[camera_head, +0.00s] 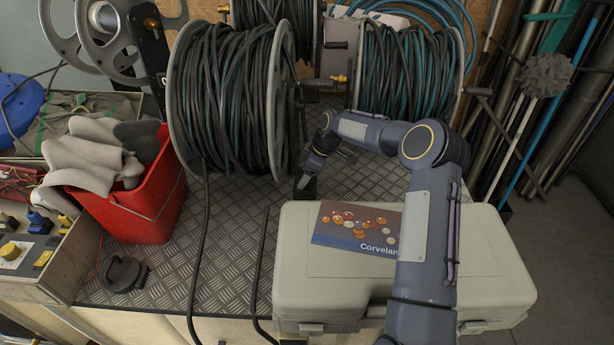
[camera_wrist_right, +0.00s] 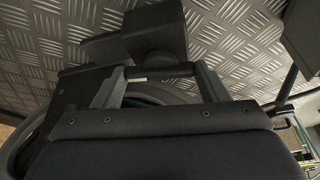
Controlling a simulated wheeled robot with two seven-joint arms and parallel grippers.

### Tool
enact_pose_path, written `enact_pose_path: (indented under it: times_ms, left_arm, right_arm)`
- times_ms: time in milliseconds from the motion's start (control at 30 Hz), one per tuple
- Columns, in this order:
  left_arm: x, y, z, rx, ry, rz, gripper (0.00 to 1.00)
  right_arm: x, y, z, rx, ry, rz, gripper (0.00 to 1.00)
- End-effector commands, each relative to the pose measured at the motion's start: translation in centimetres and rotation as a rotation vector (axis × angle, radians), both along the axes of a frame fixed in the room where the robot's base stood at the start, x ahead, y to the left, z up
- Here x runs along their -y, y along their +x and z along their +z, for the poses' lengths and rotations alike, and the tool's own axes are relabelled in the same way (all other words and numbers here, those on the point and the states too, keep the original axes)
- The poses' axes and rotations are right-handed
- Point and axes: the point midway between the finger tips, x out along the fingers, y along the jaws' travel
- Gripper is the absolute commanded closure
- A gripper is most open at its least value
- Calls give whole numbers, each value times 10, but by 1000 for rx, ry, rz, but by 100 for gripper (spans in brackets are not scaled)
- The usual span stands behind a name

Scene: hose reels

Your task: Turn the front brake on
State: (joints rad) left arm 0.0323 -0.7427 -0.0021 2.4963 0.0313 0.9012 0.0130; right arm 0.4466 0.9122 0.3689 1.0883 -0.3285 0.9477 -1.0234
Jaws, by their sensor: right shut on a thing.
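The front hose reel (camera_head: 228,100) stands in the middle of the bench, wound with dark green and black hose. My right arm reaches over the grey case, and my right gripper (camera_head: 308,176) is low beside the right flange of this reel. In the right wrist view my gripper (camera_wrist_right: 160,82) is shut on a dark part of the front brake (camera_wrist_right: 150,38), a black blocky piece close to the metal deck. The brake also shows just below the gripper in the head view (camera_head: 306,188). The gripper body hides much of the contact. My left gripper is not in view.
A grey case (camera_head: 300,250) with a leaflet (camera_head: 355,228) on it lies under my right arm. A second hose reel (camera_head: 408,72) stands behind at right. A red bucket (camera_head: 150,205) with gloves is at left. Loose hose (camera_head: 201,240) hangs over the front edge.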

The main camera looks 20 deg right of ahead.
Motion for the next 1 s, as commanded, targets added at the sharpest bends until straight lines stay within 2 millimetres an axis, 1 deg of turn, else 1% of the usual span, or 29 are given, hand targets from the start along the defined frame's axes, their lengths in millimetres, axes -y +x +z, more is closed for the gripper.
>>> enact_pose_path:
  times_ms: [33,100,400,700,1000]
  left_arm:
    - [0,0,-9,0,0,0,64]
    - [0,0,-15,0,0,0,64]
    - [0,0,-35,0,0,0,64]
    - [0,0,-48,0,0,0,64]
    - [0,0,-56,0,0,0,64]
  right_arm:
    - [0,0,-3,2,-3,-43,55]
    - [-1,-1,-3,3,-4,-107,55]
    - [-2,-2,-2,3,-4,-392,55]
    - [-5,-2,-1,4,-4,-673,55]
    - [-7,-2,0,3,-3,-956,55]
